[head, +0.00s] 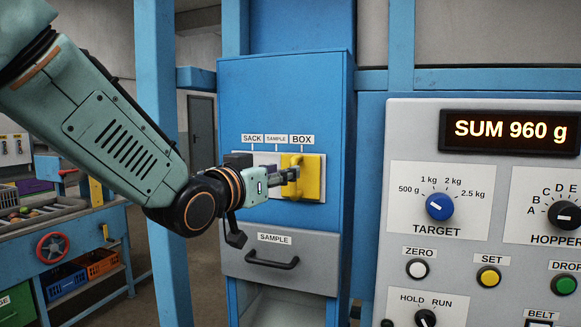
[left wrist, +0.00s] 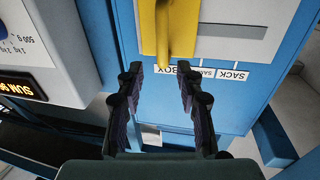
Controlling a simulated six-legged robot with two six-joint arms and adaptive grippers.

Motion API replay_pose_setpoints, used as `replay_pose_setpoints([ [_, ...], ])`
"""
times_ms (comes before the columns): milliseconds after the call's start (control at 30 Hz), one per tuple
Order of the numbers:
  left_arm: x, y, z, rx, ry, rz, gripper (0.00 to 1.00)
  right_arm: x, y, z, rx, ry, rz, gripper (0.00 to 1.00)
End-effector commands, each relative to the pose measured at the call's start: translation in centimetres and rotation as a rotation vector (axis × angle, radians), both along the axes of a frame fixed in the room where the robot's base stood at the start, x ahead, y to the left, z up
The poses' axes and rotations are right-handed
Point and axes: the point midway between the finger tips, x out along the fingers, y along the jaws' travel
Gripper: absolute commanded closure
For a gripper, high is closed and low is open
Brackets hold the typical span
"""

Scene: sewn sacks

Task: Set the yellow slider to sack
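The yellow slider (head: 312,177) sits at the right end of its plate on the blue cabinet, under the BOX label (head: 301,139). The SACK label (head: 252,139) is at the left end, with the SAMPLE label between. My left gripper (head: 290,174) is right at the slider, its fingers pointing at the yellow handle and hiding part of it. In the left wrist view the fingers (left wrist: 158,70) are spread, with the yellow handle (left wrist: 163,30) ahead of the gap between them. I cannot tell whether a finger touches it. My right gripper is not in view.
Below is a grey SAMPLE drawer (head: 285,266) with a black handle (head: 271,261). A grey control panel (head: 400,140) with knobs, buttons and a display reading SUM 960 g stands at the right. A blue post (head: 160,70) stands left of the cabinet.

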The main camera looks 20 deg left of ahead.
Motion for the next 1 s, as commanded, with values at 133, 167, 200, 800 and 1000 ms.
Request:
replay_pose_setpoints([
  [133,2.4,-0.7,0.1,0.004,0.002,-0.001,0.63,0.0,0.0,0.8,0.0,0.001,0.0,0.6],
  [167,2.9,-0.9,0.1,0.003,0.001,-0.001,0.63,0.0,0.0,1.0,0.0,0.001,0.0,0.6],
  [200,3.4,-1.0,0.1,0.003,0.002,-0.002,0.63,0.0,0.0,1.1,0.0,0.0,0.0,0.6],
  [800,5.9,-1.1,0.0,-0.001,0.001,0.0,0.66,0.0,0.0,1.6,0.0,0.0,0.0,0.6],
  [1000,5.9,-1.1,0.0,-0.001,0.001,0.0,0.83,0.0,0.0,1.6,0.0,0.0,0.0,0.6],
])
